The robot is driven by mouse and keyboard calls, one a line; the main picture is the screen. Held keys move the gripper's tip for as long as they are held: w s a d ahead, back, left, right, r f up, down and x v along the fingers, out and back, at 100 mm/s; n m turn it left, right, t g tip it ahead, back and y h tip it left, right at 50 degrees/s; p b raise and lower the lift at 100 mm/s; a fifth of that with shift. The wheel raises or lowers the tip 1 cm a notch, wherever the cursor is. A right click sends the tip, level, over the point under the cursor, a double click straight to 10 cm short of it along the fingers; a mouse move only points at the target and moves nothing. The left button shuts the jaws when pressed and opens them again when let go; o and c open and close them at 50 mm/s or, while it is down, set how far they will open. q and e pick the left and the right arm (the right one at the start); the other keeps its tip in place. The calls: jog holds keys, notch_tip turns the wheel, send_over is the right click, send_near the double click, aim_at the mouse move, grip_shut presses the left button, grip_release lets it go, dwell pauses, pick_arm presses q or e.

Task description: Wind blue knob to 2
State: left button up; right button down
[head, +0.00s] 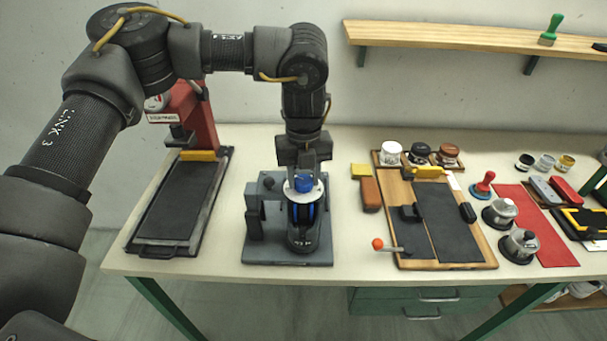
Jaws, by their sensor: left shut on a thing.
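The blue knob (304,184) sits on a pale round dial plate (291,194) at the top of a grey fixture (253,226) in the middle of the table. My left gripper (303,172) reaches straight down from above and is shut on the blue knob. Its fingers hide part of the knob, and the dial marks are too small to read. A dark shoe-like form with blue sides (302,238) stands under the dial. My right gripper is not in view.
A red press (196,112) and black tray (178,203) stand left of the fixture. A wooden board (387,176) with jars, a black mat and an orange-tipped lever (378,244) lies to the right. Metal pots (519,246) and a red mat (540,235) are further right.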

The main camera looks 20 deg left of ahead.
aim_at(303, 180)
pick_arm(q)
jog(key=m, duration=0.3)
jog(key=shift+m+p, duration=0.3)
jog(key=shift+p, duration=0.05)
jog(key=m, duration=0.3)
jog(key=shift+m+p, duration=0.3)
jog(key=shift+p, duration=0.1)
jog(key=shift+m+p, duration=0.35)
jog(key=shift+m, duration=1.95)
jog(key=o, duration=1)
notch_tip(303, 180, up, 11)
jog(key=shift+f+b, duration=0.1)
jog(key=shift+b, duration=0.7)
